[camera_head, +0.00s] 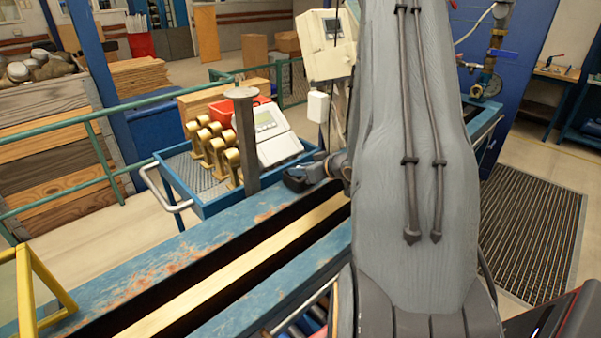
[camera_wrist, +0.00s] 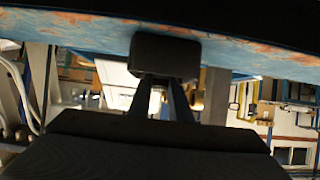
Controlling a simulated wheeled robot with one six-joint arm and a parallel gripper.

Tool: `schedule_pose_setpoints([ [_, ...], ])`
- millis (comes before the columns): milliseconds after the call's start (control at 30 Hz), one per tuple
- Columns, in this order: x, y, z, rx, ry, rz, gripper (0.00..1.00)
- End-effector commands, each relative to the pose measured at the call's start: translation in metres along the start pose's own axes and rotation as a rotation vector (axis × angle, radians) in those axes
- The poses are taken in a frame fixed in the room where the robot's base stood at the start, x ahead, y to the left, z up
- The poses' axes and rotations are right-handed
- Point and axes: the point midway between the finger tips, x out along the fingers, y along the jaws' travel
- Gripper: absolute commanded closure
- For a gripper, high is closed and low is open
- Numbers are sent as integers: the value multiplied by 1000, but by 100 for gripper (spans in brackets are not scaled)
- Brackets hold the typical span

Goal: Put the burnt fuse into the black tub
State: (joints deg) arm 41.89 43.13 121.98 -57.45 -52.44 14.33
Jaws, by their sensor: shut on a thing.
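My gripper (camera_head: 314,172) is beside the front right corner of the blue tray cart, over the blue bench rail, in the head view. In the wrist view the fingers of my gripper (camera_wrist: 166,90) are close together and shut on a dark block, which I take for the burnt fuse (camera_wrist: 165,57). Its markings are too dark to read. My own arm covers much of the right half of the head view. I cannot make out the black tub in either view.
The blue tray cart (camera_head: 205,207) holds several brass fittings (camera_head: 215,150), a red bin (camera_head: 246,113) and a white meter (camera_head: 272,132). A grey post (camera_head: 245,140) stands at its near side. The blue bench (camera_head: 130,268) runs below. A slatted mat (camera_head: 530,215) lies at the right.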

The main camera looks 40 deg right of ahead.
Motion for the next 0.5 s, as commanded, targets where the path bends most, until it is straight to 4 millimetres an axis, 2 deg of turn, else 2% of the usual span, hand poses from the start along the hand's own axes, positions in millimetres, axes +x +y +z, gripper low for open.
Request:
schedule_pose_setpoints([
  [133, 6, 0, 11, 1, -1, 0, 100],
  [500, 8, 0, 14, -1, 0, 1, 100],
])
